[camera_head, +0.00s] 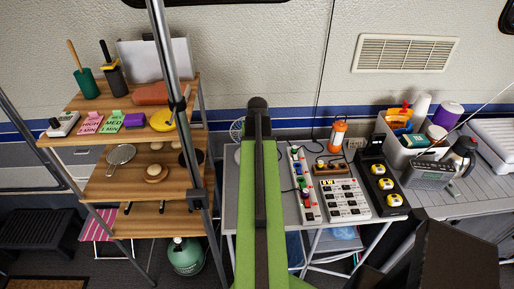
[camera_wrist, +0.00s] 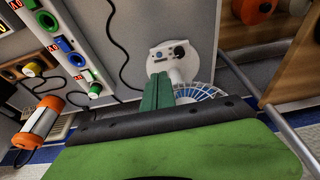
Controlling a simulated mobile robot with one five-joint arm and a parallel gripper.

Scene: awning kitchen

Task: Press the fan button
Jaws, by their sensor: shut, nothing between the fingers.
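The white fan shows in the wrist view with its base (camera_wrist: 172,56) and the blue-and-white fan head (camera_wrist: 197,92) just below it in the picture. The base carries a small blue button (camera_wrist: 158,55) and a dark round knob (camera_wrist: 180,52). My gripper (camera_wrist: 158,76) has its green fingers shut and empty. The fingertips overlap the near edge of the base in the picture, below the blue button; I cannot tell whether they touch it. In the head view, the fan cage (camera_head: 236,130) is partly hidden behind my green arm, and the fingers are not visible.
A power strip (camera_head: 305,185) and a switch panel (camera_head: 341,198) lie on the grey table right of my arm. An orange-and-white lantern (camera_head: 337,136) stands behind them. A wooden shelf (camera_head: 130,184) with metal poles stands left. Dark cords (camera_wrist: 120,45) cross the table.

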